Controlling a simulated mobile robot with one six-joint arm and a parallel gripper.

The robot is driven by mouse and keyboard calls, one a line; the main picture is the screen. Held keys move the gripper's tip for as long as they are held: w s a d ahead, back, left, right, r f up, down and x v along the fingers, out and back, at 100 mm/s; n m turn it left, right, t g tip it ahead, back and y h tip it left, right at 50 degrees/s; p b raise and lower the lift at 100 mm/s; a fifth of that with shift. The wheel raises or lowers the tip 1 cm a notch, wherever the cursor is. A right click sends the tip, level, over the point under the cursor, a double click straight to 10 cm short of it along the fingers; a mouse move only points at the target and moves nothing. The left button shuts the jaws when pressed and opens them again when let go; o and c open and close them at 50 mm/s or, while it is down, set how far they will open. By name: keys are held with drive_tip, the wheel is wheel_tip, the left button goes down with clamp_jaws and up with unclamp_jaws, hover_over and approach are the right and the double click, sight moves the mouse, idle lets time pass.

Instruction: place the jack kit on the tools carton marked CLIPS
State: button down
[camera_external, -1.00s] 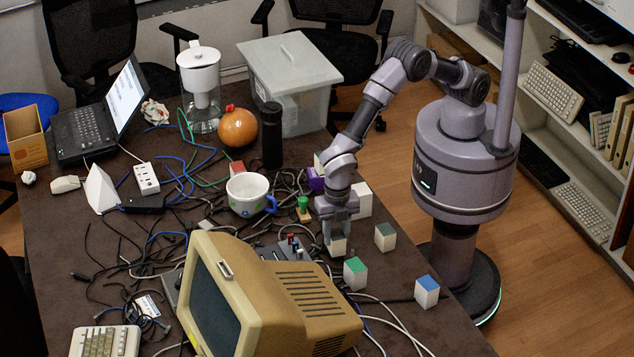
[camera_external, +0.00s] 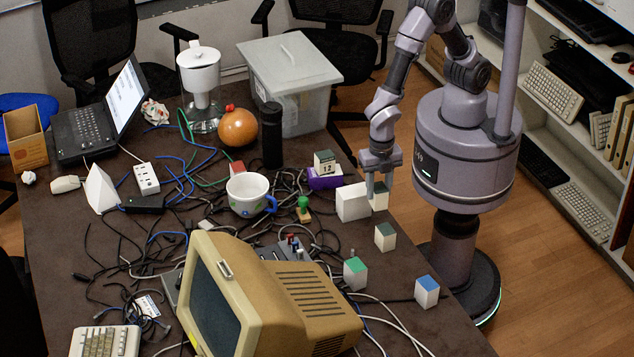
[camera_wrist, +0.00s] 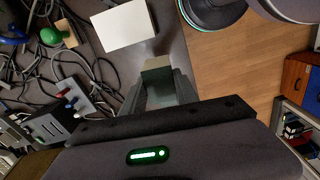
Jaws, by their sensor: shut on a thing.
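My gripper (camera_external: 379,188) is shut on a small cream box (camera_external: 380,200), likely the jack kit, at the table's right edge. The wrist view also shows this box (camera_wrist: 157,65) between my fingertips; no label on it is readable. A larger plain white carton (camera_external: 352,203) stands just left of the held box, and it shows in the wrist view (camera_wrist: 124,26) too. I cannot read CLIPS on any carton. A purple box (camera_external: 323,180) behind it carries a small dark-topped block marked 12 (camera_external: 325,162).
Small blocks with dark (camera_external: 385,236), green (camera_external: 355,273) and blue (camera_external: 427,292) tops stand along the near right edge. A green-handled stamp (camera_external: 303,208), a mug (camera_external: 248,194) and tangled cables lie left of the carton. A beige monitor (camera_external: 270,300) fills the front.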

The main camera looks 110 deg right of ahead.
wheel_tip(320, 180, up, 13)
drive_tip(key=m+p, duration=0.7)
drive_tip(key=m, duration=0.1)
hover_over(354, 190)
wheel_tip(354, 190, down, 13)
drive_tip(key=b, duration=0.3)
drive_tip(key=shift+a+f, duration=0.1)
drive_tip(key=shift+f, duration=0.1)
drive_tip(key=c, duration=0.9)
unclamp_jaws()
